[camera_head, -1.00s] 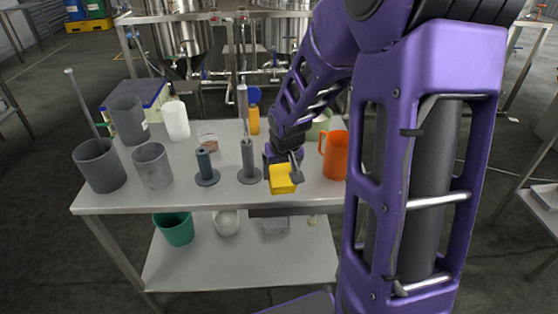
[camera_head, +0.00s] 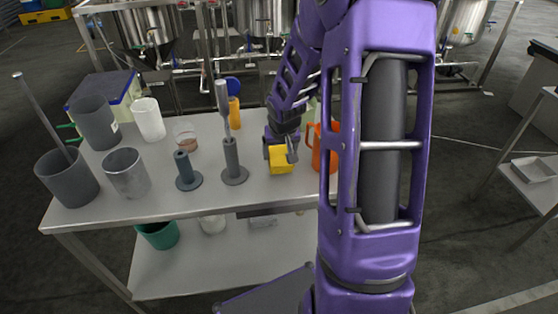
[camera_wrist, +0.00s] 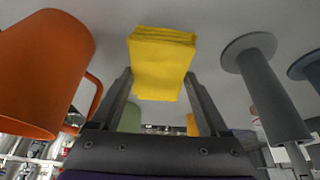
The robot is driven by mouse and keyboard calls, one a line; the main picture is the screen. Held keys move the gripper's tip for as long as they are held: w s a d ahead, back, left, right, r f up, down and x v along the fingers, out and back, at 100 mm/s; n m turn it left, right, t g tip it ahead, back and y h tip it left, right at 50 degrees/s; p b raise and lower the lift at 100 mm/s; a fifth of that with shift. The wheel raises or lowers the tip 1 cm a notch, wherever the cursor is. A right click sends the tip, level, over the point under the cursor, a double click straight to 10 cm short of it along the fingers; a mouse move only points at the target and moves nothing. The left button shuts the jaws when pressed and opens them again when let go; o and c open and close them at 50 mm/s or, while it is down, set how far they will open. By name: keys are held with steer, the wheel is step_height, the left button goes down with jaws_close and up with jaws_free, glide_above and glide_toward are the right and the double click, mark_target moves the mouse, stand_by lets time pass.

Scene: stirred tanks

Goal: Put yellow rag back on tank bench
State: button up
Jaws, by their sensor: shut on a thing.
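My gripper (camera_head: 281,149) is shut on the folded yellow rag (camera_head: 281,160), low over the front part of the grey tank bench (camera_head: 110,208). I cannot tell whether the rag touches the bench top. In the wrist view, the rag (camera_wrist: 162,62) shows as a layered yellow pad between the two dark fingers of my gripper (camera_wrist: 162,88). The rag sits between a grey rod with a round base (camera_head: 234,172) on its left and an orange jug (camera_head: 324,152) on its right. My arm partly hides the jug.
Steel tanks (camera_head: 147,22) are beyond the bench. A side table (camera_head: 535,192) stands at right.

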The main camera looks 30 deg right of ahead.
mark_target(280, 157)
steer(key=shift+f, duration=1.35)
steer(key=shift+f+b, duration=0.2)
steer(key=shift+b, duration=0.2)
steer(key=o, duration=1.1)
steer(key=shift+c, duration=0.2)
steer(key=shift+r, duration=0.15)
